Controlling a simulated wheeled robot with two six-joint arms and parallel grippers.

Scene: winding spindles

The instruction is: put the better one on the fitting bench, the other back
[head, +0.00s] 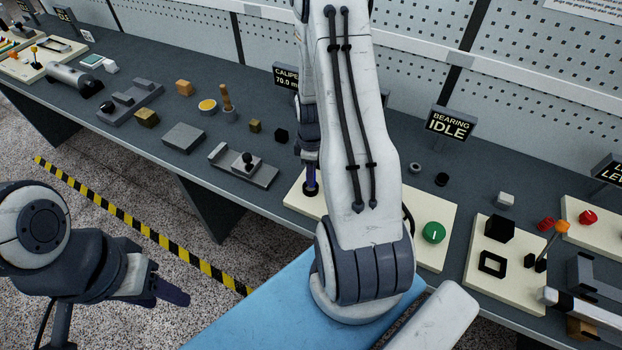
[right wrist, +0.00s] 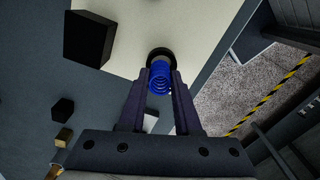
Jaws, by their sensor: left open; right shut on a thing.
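My right gripper (right wrist: 160,82) is shut on a blue coil (right wrist: 160,78), seen end-on between its fingers in the right wrist view. A dark round part shows just beyond the coil, over a cream board (right wrist: 185,20); I cannot tell whether they touch. In the head view my right gripper (head: 310,180) points down at the left end of that board (head: 296,200), partly hidden by my own arm. My left gripper (head: 172,290) is open and empty over the floor at the lower left. I cannot tell which object is the other one, nor which bench is the fitting bench.
A bearing sign reading IDLE (head: 450,123) stands to the right, with a green button (head: 434,232) nearer. A grey slide fixture (head: 243,165) and several small blocks lie left. A black block (right wrist: 88,38) is beside the gripper.

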